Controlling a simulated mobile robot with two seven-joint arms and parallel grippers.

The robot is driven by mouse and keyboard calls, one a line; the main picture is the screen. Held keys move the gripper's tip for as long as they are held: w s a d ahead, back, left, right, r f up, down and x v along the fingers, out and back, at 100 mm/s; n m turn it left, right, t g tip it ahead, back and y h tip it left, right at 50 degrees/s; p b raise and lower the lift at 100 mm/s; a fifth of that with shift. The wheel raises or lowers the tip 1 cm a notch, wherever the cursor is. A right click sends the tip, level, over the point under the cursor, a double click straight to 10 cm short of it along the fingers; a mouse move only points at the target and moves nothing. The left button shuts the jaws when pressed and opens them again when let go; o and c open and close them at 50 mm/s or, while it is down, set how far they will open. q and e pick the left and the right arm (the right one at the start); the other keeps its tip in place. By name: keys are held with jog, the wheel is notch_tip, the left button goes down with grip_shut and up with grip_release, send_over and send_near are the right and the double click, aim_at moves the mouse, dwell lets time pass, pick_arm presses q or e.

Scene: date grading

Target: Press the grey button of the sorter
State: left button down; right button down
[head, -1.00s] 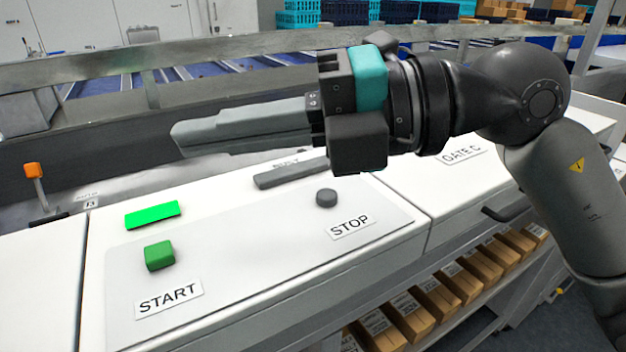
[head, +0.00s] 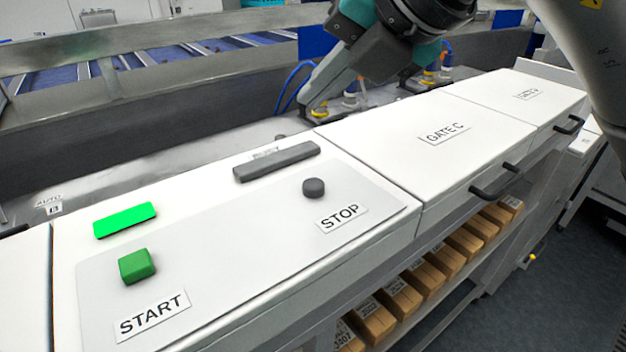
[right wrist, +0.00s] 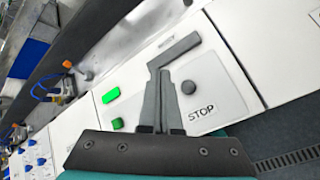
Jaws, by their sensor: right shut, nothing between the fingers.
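The round dark grey button (head: 313,187) sits above the STOP label (head: 342,218) on the sorter's white panel (head: 230,240). It also shows in the right wrist view (right wrist: 188,87), just right of my fingers. My right gripper (head: 308,108) is shut and empty. In the head view its fingers point down and left, above and behind the button in the picture, apart from it. The fingers (right wrist: 160,72) reach up the middle of the right wrist view. My left gripper is not in view.
A green button (head: 137,266) above the START label (head: 152,316) and a lit green rectangle (head: 125,219) are on the panel's left. A raised grey bar (head: 276,162) lies behind the grey button. The GATE C cover (head: 460,160) is to the right. Cardboard boxes (head: 425,278) sit below.

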jog(key=b, duration=0.4)
send_over(318, 189)
notch_tip(318, 189, down, 8)
jog(key=shift+r, duration=0.15)
jog(key=shift+w+f+b, duration=0.1)
jog(key=shift+f+b, duration=0.45)
jog(key=shift+b, duration=0.3)
dwell(1.1)
jog(key=shift+f+b, duration=0.4)
jog(key=shift+b, duration=0.35)
jog(key=shift+f+b, duration=0.5)
jog(key=shift+b, duration=0.1)
dwell(0.5)
jog(key=shift+r, duration=0.15)
jog(key=shift+r+p, duration=0.4)
jog(key=shift+r, duration=0.35)
jog(key=shift+r, duration=0.1)
